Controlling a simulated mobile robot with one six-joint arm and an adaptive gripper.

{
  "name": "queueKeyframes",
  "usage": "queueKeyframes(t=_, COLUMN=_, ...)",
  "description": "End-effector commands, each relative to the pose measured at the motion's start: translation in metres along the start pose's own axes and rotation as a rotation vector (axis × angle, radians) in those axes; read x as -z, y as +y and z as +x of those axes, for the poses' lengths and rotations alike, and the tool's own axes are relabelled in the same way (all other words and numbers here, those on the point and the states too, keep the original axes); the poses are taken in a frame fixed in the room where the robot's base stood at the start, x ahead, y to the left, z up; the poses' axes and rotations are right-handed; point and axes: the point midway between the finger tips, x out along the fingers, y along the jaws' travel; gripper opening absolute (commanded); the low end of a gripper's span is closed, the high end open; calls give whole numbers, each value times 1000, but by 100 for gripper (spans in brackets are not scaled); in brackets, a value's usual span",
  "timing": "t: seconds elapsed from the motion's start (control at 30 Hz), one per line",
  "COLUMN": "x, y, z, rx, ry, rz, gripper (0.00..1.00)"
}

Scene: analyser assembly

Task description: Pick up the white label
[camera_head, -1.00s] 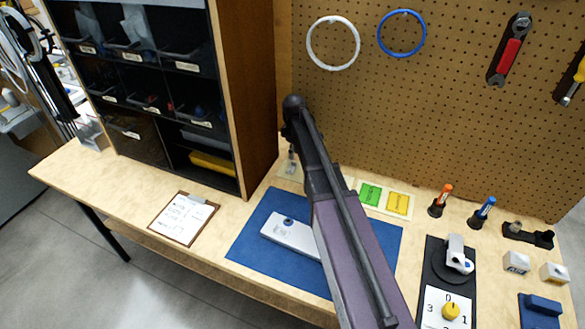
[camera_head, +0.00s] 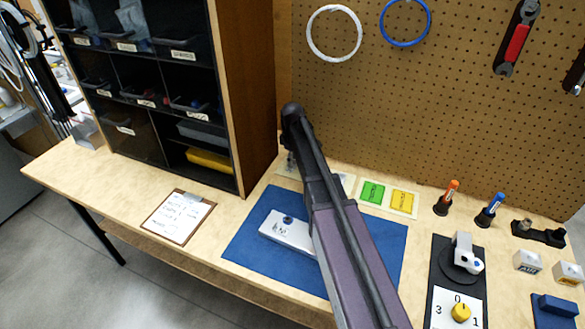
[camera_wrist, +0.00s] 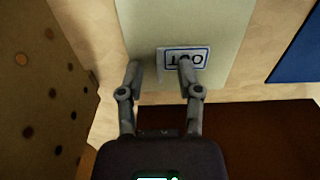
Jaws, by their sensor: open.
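The white label (camera_wrist: 174,68) with dark lettering and a blue border lies on a pale backing sheet (camera_wrist: 185,22) in the wrist view. Its lettering appears upside down. My gripper (camera_wrist: 160,68) is open, with nothing held between its fingers. In the head view my arm hides most of this spot, and the label cannot be made out there.
A green label (camera_head: 372,193) and a yellow label (camera_head: 403,201) lie right of my arm. A blue mat (camera_head: 253,246) bears a white device (camera_head: 287,232). The pegboard (camera_head: 440,110) rises behind, and the bin cabinet (camera_head: 252,90) stands close on the left.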

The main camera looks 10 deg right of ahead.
Motion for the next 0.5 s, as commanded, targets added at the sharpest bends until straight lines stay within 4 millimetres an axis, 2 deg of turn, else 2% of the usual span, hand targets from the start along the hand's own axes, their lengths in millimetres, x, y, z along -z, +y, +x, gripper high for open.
queueKeyframes(t=0.5, x=0, y=0, z=0, rx=0, ry=0, rz=0, gripper=46)
